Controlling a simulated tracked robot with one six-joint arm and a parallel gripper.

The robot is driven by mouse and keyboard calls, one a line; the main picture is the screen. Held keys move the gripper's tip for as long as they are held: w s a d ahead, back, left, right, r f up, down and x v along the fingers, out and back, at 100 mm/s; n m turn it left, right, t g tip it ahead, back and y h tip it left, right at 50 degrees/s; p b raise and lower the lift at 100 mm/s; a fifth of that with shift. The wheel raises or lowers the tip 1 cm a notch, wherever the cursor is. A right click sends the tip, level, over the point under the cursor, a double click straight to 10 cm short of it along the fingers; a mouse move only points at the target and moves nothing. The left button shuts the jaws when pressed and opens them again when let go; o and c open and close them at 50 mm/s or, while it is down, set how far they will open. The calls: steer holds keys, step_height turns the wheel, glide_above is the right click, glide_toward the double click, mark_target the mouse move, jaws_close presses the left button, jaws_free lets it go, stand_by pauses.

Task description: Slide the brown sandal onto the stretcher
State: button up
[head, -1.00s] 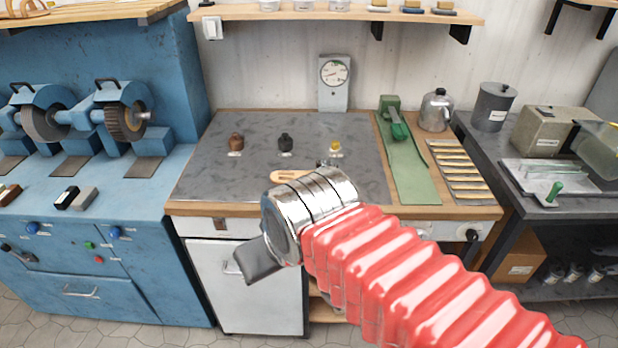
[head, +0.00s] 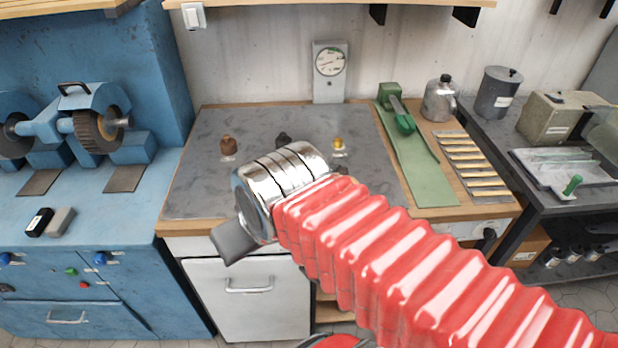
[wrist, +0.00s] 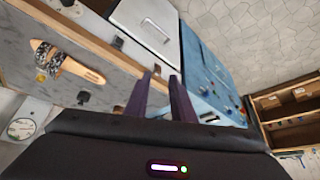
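A tan-soled sandal with dark patterned straps (wrist: 68,62) lies on the grey bench top (wrist: 22,20) in the wrist view. In the head view my wrist hides it. I cannot make out a clearly brown sandal. I cannot tell which thing is the stretcher; a green tool (head: 402,116) stands on a green strip at the bench's right. My gripper (wrist: 164,78) has its two dark fingers apart with nothing between them. In the head view it points down-left past the bench's front edge, above the white cabinet door (head: 245,290).
Small brown (head: 228,145), black (head: 283,138) and yellow (head: 339,143) items stand on the bench. A grinder (head: 97,135) stands on the blue machine at left.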

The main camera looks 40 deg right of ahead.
steer(key=shift+w, duration=0.15)
steer(key=n+t+h, duration=0.1)
steer(key=n+t, duration=0.1)
steer(key=n, duration=2.6)
glide_toward(346, 171)
steer(key=v, duration=0.3)
steer(key=shift+a+r, duration=0.15)
steer(key=shift+a, duration=0.05)
steer(key=shift+x, duration=4.3)
